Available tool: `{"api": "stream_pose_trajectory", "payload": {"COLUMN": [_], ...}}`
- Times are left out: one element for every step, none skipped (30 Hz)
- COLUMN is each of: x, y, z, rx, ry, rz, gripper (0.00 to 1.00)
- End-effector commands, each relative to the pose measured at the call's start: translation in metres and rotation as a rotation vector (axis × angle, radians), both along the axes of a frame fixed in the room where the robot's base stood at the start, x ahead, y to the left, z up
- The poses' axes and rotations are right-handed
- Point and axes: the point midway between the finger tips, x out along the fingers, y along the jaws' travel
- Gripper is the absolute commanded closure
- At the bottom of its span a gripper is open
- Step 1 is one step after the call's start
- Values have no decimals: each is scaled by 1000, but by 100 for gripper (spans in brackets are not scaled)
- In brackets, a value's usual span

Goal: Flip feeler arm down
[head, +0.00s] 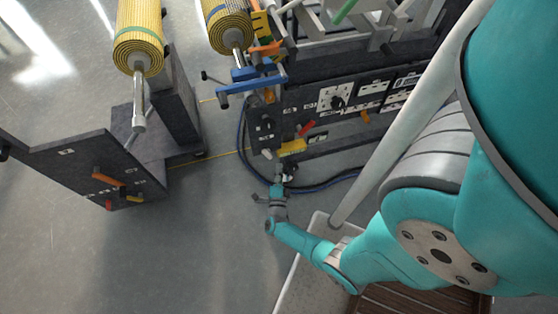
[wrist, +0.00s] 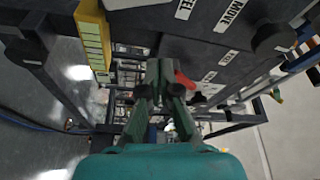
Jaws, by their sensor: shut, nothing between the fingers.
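My gripper (wrist: 161,68) is shut and empty, its fingertips together in the wrist view. In the head view my gripper (head: 281,172) is small, low in front of the left end of the dark machine panel (head: 272,122). A red lever (wrist: 185,80) shows just right of the fingertips in the wrist view; whether they touch is unclear. It seems to be the red lever (head: 306,128) on the panel in the head view. A yellow part (head: 292,147) is just above the gripper there. I cannot tell which part is the feeler arm.
A blue crank handle (head: 250,84) juts out beside the panel. Blue hoses (head: 241,138) hang to the floor near my gripper. A separate dark stand (head: 75,165) with a yellow roll (head: 139,40) is at left. Grey floor between is clear.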

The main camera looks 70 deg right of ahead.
Motion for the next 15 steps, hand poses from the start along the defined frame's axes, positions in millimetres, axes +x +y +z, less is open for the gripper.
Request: {"api": "stream_pose_trajectory", "payload": {"x": [-1,-2,-3,-4,-5,-6,-6,-7,-7,-7,-7,-8,-8,-8,-8], "y": [5,8,11,12,14,16,17,18,18,19,19,19,19,19,19], "z": [0,-1,-1,-1,-1,-2,-2,-2,-2,-2,-2,-2,-2,-2,-2], "rx": [0,0,0,0,0,0,0,0,0,-1,0,0,0,0,0], "ry": [-2,-2,-2,-2,-2,-2,-2,-2,-2,-1,-1,-1,-1,-1,-1], "rz": [3,3,3,2,1,1,1,1,1,0,0,0,-1,-1,-1], "gripper": [100,100,100,100,100,100,100,100,100,100,100,100,100,100,100]}}
